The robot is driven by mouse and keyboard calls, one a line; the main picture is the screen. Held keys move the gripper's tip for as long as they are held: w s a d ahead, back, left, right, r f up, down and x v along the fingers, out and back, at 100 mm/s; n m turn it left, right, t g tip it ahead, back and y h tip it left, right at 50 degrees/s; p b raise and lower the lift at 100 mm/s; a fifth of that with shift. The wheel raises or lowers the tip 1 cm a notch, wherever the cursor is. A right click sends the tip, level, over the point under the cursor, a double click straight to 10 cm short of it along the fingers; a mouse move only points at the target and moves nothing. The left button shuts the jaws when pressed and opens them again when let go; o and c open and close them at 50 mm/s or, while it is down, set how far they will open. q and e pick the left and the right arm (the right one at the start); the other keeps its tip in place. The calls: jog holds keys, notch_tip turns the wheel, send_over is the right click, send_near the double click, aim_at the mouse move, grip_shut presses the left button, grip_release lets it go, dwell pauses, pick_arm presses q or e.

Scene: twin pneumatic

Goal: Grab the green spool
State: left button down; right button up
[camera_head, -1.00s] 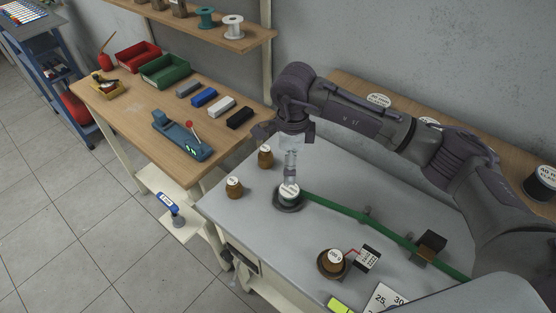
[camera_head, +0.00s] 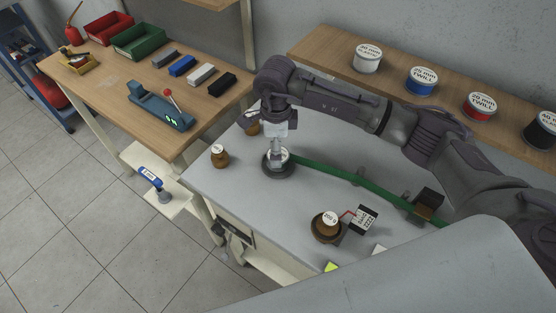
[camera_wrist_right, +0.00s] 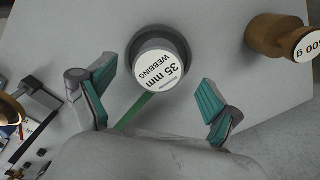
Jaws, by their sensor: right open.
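The spool of green webbing (camera_head: 278,166) stands on the grey table. Its white top label reads "35 mm WEBBING" in the right wrist view (camera_wrist_right: 160,69). A green strip (camera_head: 335,170) runs from it across the table. My right gripper (camera_wrist_right: 157,97) is open, with its teal-padded fingers apart. The spool's label shows beyond and between the fingertips, and I see no grip on it. In the head view the right gripper (camera_head: 277,142) is directly over the spool and partly covers it. My left gripper is not in view.
A brown weight (camera_head: 219,157) stands left of the spool, another (camera_head: 252,127) behind it. A brown weight on a dark dish (camera_head: 327,229) and a small labelled box (camera_head: 363,218) are in front. A dark block (camera_head: 428,204) stands along the strip. Labelled spools (camera_head: 421,81) line the back shelf.

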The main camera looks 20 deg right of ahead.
notch_tip(320, 180, down, 3)
jog(key=shift+s+f+b, duration=0.1)
jog(key=shift+b, duration=0.45)
jog(key=shift+f, duration=0.15)
jog(key=c, duration=1.3)
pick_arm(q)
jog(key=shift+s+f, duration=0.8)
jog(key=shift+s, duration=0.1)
pick_arm(e)
jog(key=shift+c, duration=0.2)
jog(key=shift+r, duration=0.2)
